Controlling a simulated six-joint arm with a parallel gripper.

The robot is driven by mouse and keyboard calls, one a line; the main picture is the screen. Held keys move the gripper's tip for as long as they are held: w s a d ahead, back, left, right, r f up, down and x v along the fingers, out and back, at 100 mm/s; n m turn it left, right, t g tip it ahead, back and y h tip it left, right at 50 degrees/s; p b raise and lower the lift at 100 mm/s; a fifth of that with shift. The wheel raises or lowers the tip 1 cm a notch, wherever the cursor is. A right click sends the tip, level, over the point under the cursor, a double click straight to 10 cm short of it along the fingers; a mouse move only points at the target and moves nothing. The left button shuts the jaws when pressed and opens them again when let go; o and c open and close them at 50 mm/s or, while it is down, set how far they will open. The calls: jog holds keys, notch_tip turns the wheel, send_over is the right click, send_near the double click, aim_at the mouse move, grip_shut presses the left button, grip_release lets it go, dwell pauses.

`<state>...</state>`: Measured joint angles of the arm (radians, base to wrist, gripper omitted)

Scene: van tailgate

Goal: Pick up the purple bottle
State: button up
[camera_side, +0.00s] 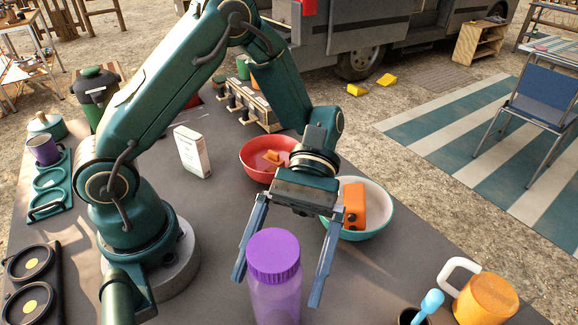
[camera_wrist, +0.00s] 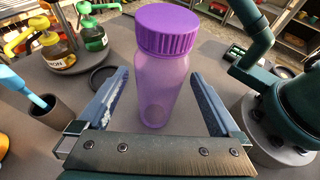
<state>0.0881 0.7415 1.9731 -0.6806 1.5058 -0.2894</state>
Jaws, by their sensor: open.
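The purple bottle (camera_side: 274,285) stands upright on the grey table, with a ribbed purple lid and a translucent body. It also shows in the wrist view (camera_wrist: 163,80), standing between the two fingers. My gripper (camera_side: 277,290) is open, with one finger on each side of the bottle. In the wrist view my gripper (camera_wrist: 162,95) shows a gap between each finger and the bottle's body. The bottle's base is cut off by the lower edge of the side view.
A red bowl (camera_side: 257,151) and a teal-rimmed bowl (camera_side: 378,213) holding an orange block (camera_side: 354,206) stand behind my gripper. An orange mug (camera_side: 487,299) and a dark cup (camera_side: 410,317) with a blue utensil are at right. A white carton (camera_side: 192,151) stands at left.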

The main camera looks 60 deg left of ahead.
aim_at(268, 319)
notch_tip(268, 319, down, 2)
jog(key=shift+s+d+f, duration=0.2)
jog(key=shift+x, duration=2.25)
jog(key=c, duration=1.4)
jog(key=shift+o, duration=0.2)
jog(key=shift+r, duration=0.1)
